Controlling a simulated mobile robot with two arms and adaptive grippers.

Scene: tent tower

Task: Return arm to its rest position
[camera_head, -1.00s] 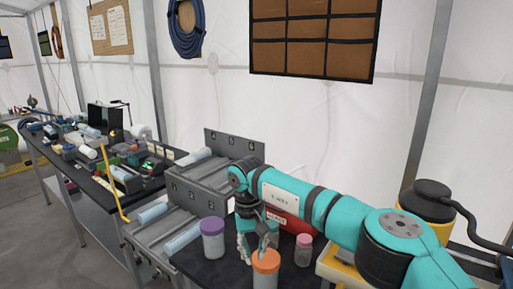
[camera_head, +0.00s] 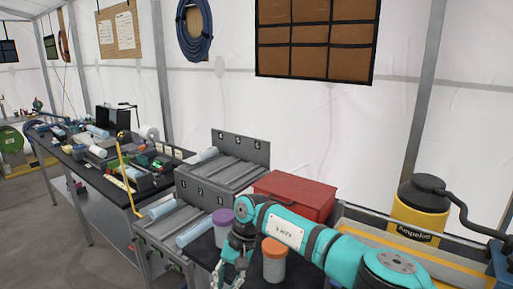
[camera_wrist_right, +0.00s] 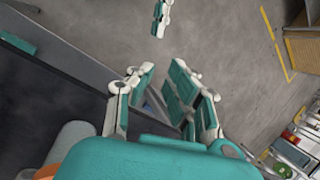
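My right arm (camera_head: 285,232) reaches in from the lower right over the dark table. Its gripper (camera_head: 234,272) hangs at the table's front side, left of the orange-lidded jar (camera_head: 274,262) and below the purple-lidded jar (camera_head: 222,220). In the right wrist view the gripper's fingers (camera_wrist_right: 166,75) are spread apart, with bare floor and a table edge behind them and nothing held. Part of the hand is cut off by the lower edge of the head view. My left gripper is not seen in the head view.
A red box (camera_head: 296,194) stands behind my arm. A grey roller rack (camera_head: 242,150) with numbered slots and blue cylinders is to the left. A yellow canister (camera_head: 420,212) stands at the right. Open floor (camera_head: 70,232) lies front left.

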